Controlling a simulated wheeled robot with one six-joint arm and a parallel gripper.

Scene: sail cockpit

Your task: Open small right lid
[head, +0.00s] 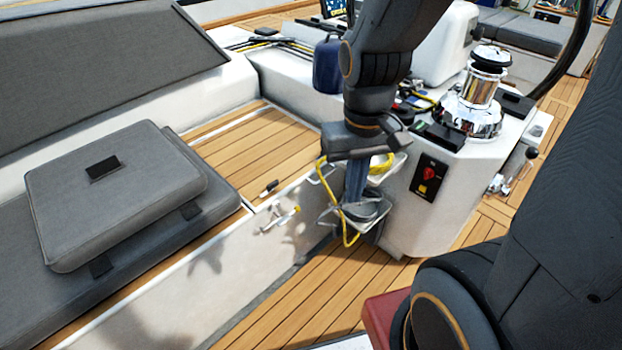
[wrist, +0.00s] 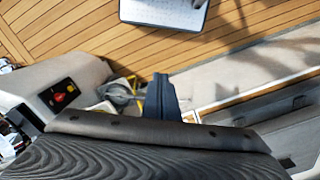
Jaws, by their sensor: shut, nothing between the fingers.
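A small teak-slatted panel (head: 250,150) lies flat in the bench top, right of the grey cushions; it looks like the small right lid, and it is down. A small black item (head: 269,188) lies at its front edge. My gripper (head: 355,200) points down to the right of the panel, in front of a wire holder with yellow rope (head: 350,225). Its fingers are together and empty. In the wrist view the blue-grey fingers (wrist: 160,98) stand close together, with the bench front to their right. Whether the fingers touch the holder cannot be told.
A loose grey cushion (head: 115,190) lies on the bench at left. A white console (head: 430,190) with a red switch and a chrome winch (head: 480,90) stands right of my gripper. A blue container (head: 328,65) stands behind. Teak floor (head: 290,310) is clear in front.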

